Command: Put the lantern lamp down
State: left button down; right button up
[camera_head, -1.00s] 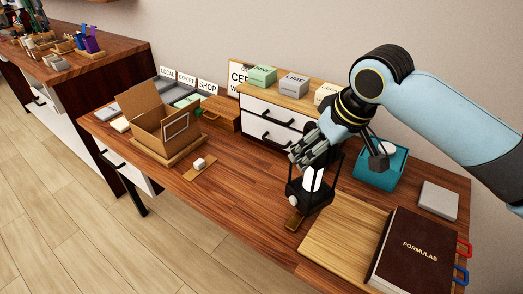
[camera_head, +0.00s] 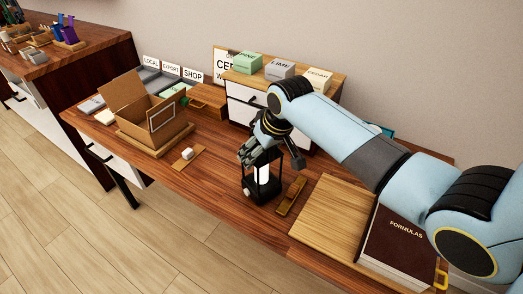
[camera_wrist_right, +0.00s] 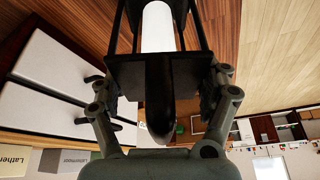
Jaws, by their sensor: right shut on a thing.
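The lantern lamp (camera_head: 262,185) is a black open frame with a white glowing tube inside. In the head view it is upright at the middle of the wooden desk, its base at or just above the desktop; I cannot tell if it touches. My right gripper (camera_head: 262,155) is above it, shut on its top. In the right wrist view the lantern's black top plate (camera_wrist_right: 158,78) sits between the fingers of the right gripper (camera_wrist_right: 160,100), with the white tube beyond. My left gripper is not in view.
A brass-coloured tray (camera_head: 291,196) lies just right of the lantern. A wooden board (camera_head: 335,220) and the Formulas book (camera_head: 400,238) are further right. An open cardboard box (camera_head: 150,115) and a small white block (camera_head: 187,153) are left. Drawers (camera_head: 245,115) stand behind. Bare desk lies left of the lantern.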

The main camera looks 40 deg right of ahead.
jog(key=shift+w+f, duration=0.1)
jog(key=o, duration=1.7)
jog(key=shift+c, duration=0.2)
jog(key=v, duration=1.2)
jog(key=shift+s, duration=0.2)
